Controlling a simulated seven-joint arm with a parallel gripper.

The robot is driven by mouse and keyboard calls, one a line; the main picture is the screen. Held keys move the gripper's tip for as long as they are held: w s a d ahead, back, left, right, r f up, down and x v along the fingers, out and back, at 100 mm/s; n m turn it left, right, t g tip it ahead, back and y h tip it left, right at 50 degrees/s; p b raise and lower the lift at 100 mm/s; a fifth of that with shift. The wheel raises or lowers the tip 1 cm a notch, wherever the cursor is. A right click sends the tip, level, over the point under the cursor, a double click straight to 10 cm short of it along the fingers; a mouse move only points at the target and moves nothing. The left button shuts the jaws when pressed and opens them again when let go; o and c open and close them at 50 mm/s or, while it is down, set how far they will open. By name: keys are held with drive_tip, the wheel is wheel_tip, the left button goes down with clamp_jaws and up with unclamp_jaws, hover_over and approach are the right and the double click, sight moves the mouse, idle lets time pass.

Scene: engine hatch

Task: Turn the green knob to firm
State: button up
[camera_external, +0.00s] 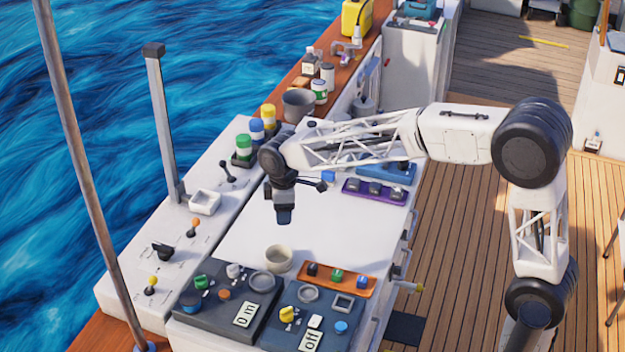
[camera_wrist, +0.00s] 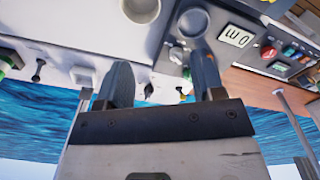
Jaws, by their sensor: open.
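The green knob (camera_external: 201,282) sits on the dark panel (camera_external: 210,325) at the front left in the external view, beside a white knob (camera_external: 233,270) and an orange button (camera_external: 224,295). My gripper (camera_external: 283,218) points down over the white worktop, behind and to the right of the green knob and well apart from it. In the wrist view my gripper (camera_wrist: 160,75) is open, with nothing between its fingers. The setting marks around the knob are too small to read.
A beige cup (camera_external: 278,259) stands between my gripper and the panels. An orange tray (camera_external: 338,280) of small coloured blocks is at the right. A second panel with a yellow knob (camera_external: 288,314) lies at the front. The middle of the worktop (camera_external: 335,225) is clear.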

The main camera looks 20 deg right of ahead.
drive_tip(key=w+a+f+n, duration=0.1)
drive_tip(key=a+f+n, duration=0.15)
drive_tip(key=a, duration=0.45)
drive_tip(key=w+a+f+n, duration=0.1)
drive_tip(key=w+a+f, duration=0.15)
drive_tip(key=a, duration=0.35)
drive_tip(key=n, duration=0.3)
hover_over(201, 277)
drive_tip(key=shift+g+h, duration=0.3)
drive_tip(key=shift+g, duration=0.1)
drive_tip(key=f, duration=0.5)
drive_tip(key=shift+w+a+f, duration=0.15)
drive_tip(key=shift+w+f, duration=0.1)
drive_tip(key=shift+w, duration=0.15)
drive_tip(key=shift+f, duration=0.1)
drive_tip(key=shift+s+f, duration=0.2)
drive_tip(key=shift+f, duration=3.6)
drive_tip(key=c, duration=0.9)
